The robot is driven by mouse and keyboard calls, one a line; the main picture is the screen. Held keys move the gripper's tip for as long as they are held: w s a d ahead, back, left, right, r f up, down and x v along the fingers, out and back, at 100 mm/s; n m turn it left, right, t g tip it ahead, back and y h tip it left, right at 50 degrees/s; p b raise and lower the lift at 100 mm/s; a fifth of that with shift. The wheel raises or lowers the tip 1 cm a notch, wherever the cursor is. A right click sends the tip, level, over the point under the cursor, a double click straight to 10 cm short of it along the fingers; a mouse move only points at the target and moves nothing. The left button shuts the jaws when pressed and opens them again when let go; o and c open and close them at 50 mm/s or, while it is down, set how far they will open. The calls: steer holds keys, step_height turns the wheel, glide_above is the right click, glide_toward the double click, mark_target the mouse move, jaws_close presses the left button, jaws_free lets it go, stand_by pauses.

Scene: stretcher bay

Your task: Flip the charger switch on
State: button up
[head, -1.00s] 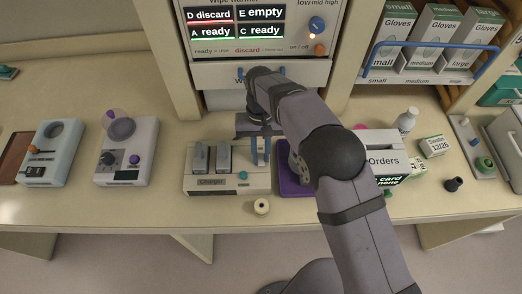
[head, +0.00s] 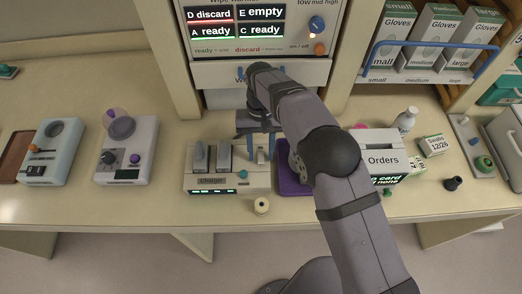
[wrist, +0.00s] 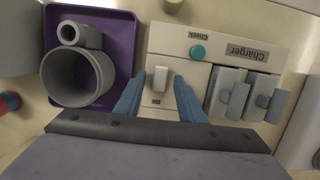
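The charger (head: 232,181) is a cream box on the counter, with lit green strips along its front in the head view. In the wrist view, its white rocker switch (wrist: 159,95) sits on a pale plate beside the grey battery slots (wrist: 245,95). My gripper (wrist: 157,92) is open, with one blue finger on each side of the switch and visible gaps to it. In the head view my gripper (head: 261,150) is over the charger's right end; the switch is hidden there.
A round teal Check button (wrist: 197,52) is near the switch. A small cream spool (head: 262,205) stands in front. An Orders box (head: 383,160) is to the right.

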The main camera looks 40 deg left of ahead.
mark_target(263, 153)
steer(key=shift+w+a+r+b, duration=0.2)
steer(key=shift+r+b, duration=0.2)
steer(key=shift+r, duration=0.75)
steer(key=shift+w+a+r+b, duration=0.15)
steer(key=shift+r+b, duration=0.3)
steer(key=shift+r, duration=0.75)
steer(key=shift+w+a+r+b, duration=0.2)
steer(key=shift+r+b, duration=0.2)
steer(key=shift+r, duration=0.75)
steer(key=w+d+r+m+p, duration=0.2)
steer(key=w+d+r+m, duration=0.15)
steer(key=w+d, duration=0.8)
steer(key=shift+m+y, duration=0.65)
steer(key=shift+y, duration=0.05)
steer(key=d+r, duration=0.1)
steer(key=d, duration=0.9)
steer(key=w+d+r+p, duration=0.1)
steer(key=d, duration=0.4)
steer(key=shift+d+r, duration=0.15)
steer(key=shift+r, duration=0.2)
steer(key=s+d+f+m+p, duration=0.1)
steer(key=s+d+m, duration=0.1)
steer(key=s+d, duration=0.4)
steer(key=s+d+f+m+t+p, duration=0.1)
steer(key=s+d, duration=0.6)
steer(key=d, duration=0.8)
steer(key=shift+s+m+t, duration=0.25)
steer(key=shift+m+t, duration=0.05)
steer(key=shift+m, duration=0.3)
